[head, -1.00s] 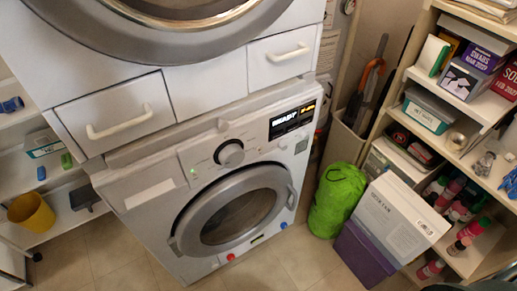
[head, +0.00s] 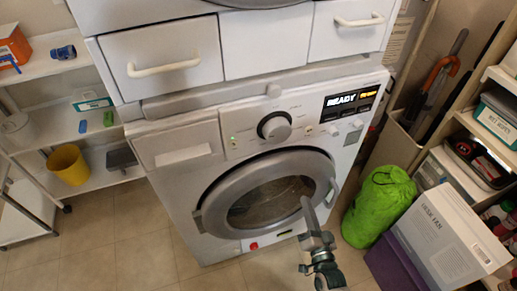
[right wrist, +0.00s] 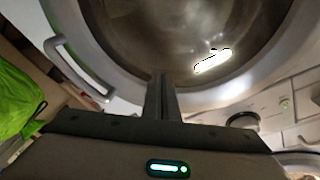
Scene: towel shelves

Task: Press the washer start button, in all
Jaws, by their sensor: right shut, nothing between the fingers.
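The white washer (head: 180,185) stands in the middle of the head view, with its round door (head: 215,208) closed. Its panel holds a dial (head: 275,127), a lit display (head: 350,98) reading READY, and small buttons (head: 333,130) to the right of the dial. I cannot tell which button is start. My right gripper (head: 306,203) is shut and empty, in front of the door's lower right and below the panel. In the right wrist view its shut fingers (right wrist: 162,90) point toward the door, with the dial (right wrist: 243,120) to the right. My left gripper is not in view.
Drawers (head: 165,60) with white handles sit above the washer. A green bag (head: 378,208) and a white fan box (head: 440,228) stand to its right. Shelves with a yellow bin (head: 68,165) are on the left. The floor (head: 110,235) front left is clear.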

